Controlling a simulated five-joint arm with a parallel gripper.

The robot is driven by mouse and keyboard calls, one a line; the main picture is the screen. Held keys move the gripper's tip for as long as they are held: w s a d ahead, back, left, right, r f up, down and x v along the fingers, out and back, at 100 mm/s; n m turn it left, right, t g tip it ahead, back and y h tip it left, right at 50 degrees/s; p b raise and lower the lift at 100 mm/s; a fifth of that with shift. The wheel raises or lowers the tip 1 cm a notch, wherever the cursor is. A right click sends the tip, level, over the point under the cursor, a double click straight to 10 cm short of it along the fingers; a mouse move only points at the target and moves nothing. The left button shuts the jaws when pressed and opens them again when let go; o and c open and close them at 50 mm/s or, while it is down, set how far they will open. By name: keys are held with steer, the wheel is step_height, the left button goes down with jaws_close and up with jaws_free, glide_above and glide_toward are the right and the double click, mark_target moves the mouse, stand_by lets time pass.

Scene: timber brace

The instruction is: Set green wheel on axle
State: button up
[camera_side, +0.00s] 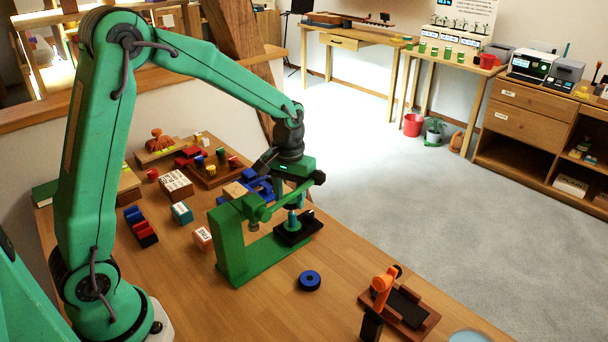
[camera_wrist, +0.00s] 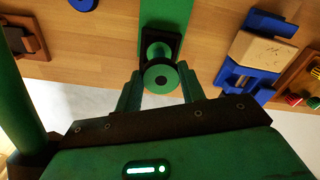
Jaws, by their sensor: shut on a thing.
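The green wheel (camera_wrist: 158,79), a disc with a dark centre hole, sits between the two fingers of my gripper (camera_wrist: 158,92) in the wrist view. My gripper is shut on it. In the side view my gripper (camera_side: 291,200) points down beside a green upright frame (camera_side: 232,245), above a black block (camera_side: 308,229) on its foot. The block also shows behind the wheel in the wrist view (camera_wrist: 174,47). I cannot make out the axle clearly, nor whether the wheel touches anything below it.
A blue ring (camera_side: 309,280) lies on the table in front of the frame. An orange-and-brown fixture (camera_side: 411,310) stands at the front right. A blue vise-like fixture (camera_wrist: 252,50) is close by on the right in the wrist view.

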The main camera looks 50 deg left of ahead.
steer(key=shift+d+f, duration=0.15)
steer(key=shift+f, duration=0.4)
steer(key=shift+d+f, duration=0.15)
steer(key=shift+f, duration=0.35)
steer(key=o, duration=1)
steer(key=shift+o, duration=0.2)
